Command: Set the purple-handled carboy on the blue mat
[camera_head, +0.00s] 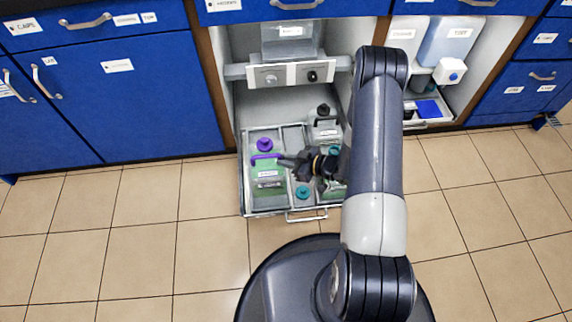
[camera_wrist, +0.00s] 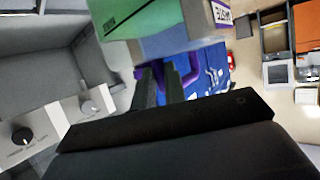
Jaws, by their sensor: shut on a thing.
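The purple-handled carboy (camera_head: 268,172) has a purple cap, a white label and green contents. It is at the left of the pulled-out tray (camera_head: 243,190); I cannot tell whether it is lifted. My gripper (camera_head: 284,162) reaches it from the right and is shut on its purple handle. A flat blue square, apparently the blue mat (camera_head: 428,108), lies in the right-hand bay and looks bare.
Teal-capped containers (camera_head: 302,192) and a black-capped one (camera_head: 324,125) crowd the same tray. A knob panel (camera_head: 290,75) hangs above it. White containers (camera_head: 405,35) and a white unit with a blue knob (camera_head: 451,73) stand around the mat. The tiled floor is clear.

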